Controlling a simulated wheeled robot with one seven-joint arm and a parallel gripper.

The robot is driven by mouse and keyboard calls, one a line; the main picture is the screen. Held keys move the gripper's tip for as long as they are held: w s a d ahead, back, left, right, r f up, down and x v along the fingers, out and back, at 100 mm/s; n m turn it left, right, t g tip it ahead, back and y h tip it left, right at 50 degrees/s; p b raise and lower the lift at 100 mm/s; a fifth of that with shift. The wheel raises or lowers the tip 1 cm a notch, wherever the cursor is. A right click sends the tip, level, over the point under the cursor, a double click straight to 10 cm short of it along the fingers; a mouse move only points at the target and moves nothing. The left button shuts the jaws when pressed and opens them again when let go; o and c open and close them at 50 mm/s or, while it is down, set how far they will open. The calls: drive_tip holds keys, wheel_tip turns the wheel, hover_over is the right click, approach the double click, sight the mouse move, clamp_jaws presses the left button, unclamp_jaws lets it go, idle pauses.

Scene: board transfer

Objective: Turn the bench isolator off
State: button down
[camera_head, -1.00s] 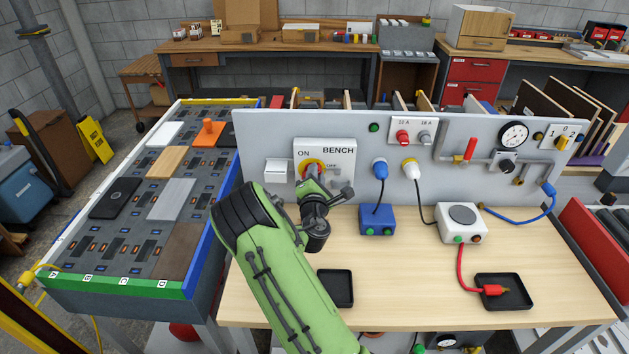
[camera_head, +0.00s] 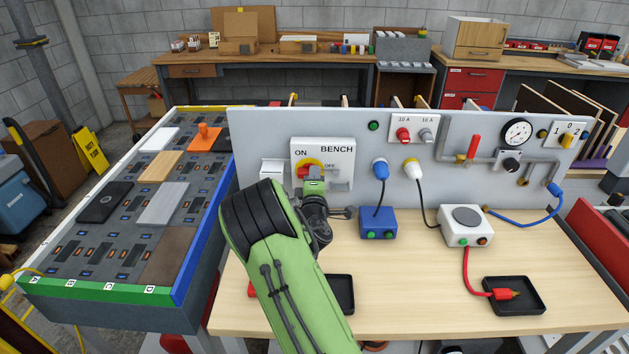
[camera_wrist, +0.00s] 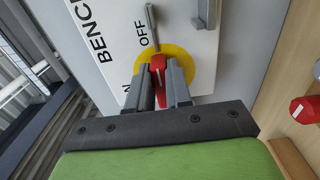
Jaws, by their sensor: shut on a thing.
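The bench isolator (camera_head: 341,163) is a white panel marked BENCH, ON and OFF on the upright grey board. Its red handle (camera_head: 303,172) sits on a yellow disc (camera_head: 311,161). My gripper (camera_head: 314,181) is at the handle and partly covers it. In the wrist view my gripper (camera_wrist: 160,74) has its two grey fingers closed on either side of the red handle (camera_wrist: 158,66), in front of the yellow disc (camera_wrist: 205,60). The OFF label shows clear above the fingers; ON is partly hidden. I cannot tell exactly which label the handle points to.
A blue plug (camera_head: 381,170) and a white-yellow plug (camera_head: 412,169) stand right of the isolator, their cables running to a blue box (camera_head: 377,223) and a white box (camera_head: 466,226). A black tray (camera_head: 514,295) lies at right.

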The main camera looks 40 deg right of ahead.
drive_tip(key=shift+r, duration=0.1)
idle(0.3)
drive_tip(key=c, duration=1.3)
unclamp_jaws()
drive_tip(key=shift+o, duration=1.3)
drive_tip(key=b+v, duration=1.2)
drive_tip(key=v, duration=0.3)
drive_tip(key=shift+s+a, duration=0.2)
drive_tip(key=shift+s, duration=0.1)
